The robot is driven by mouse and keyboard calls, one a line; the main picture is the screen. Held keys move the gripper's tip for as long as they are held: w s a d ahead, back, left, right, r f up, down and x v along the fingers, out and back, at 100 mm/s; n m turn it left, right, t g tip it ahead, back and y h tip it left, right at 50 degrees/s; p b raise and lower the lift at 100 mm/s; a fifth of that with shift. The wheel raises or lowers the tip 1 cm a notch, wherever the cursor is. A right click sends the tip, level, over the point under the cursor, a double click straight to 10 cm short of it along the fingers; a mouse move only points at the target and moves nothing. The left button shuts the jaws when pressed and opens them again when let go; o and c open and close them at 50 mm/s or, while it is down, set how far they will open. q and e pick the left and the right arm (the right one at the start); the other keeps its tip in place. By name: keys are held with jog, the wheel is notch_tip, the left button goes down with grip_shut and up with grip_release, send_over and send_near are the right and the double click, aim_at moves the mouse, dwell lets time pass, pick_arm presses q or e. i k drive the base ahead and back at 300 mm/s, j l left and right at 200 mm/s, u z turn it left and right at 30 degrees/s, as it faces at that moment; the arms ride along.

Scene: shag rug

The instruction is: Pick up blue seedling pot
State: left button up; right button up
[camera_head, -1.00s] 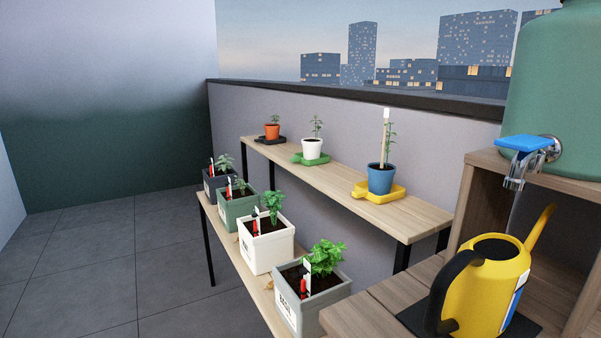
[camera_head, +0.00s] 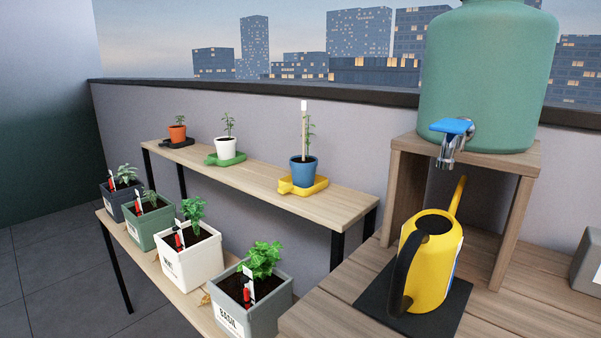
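The blue seedling pot (camera_head: 303,173) stands upright on a yellow tray (camera_head: 288,188) near the right end of the upper wooden shelf (camera_head: 255,187). It holds a small green seedling and a tall light wooden stake with a white top. Neither of my grippers is in the head view.
A white pot (camera_head: 225,148) and an orange pot (camera_head: 177,133) stand farther left on that shelf. Several planter boxes, including a grey one (camera_head: 262,311), line the lower shelf in front. A yellow watering can (camera_head: 434,262) and a green tank (camera_head: 490,75) with a blue-handled tap are at right.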

aim_at(303, 172)
jog(key=i+j, duration=0.15)
jog(key=j, duration=0.2)
jog(key=i+j, duration=0.15)
jog(key=j, duration=0.15)
jog(key=i+j, duration=0.15)
jog(key=j, duration=0.2)
jog(key=i+j, duration=0.1)
jog(key=j, duration=0.25)
jog(key=i+j+z, duration=0.1)
jog(key=j+z, duration=0.15)
jog(key=z, duration=0.2)
jog(key=j+z, duration=0.25)
jog(key=z, duration=0.2)
jog(key=i, duration=0.05)
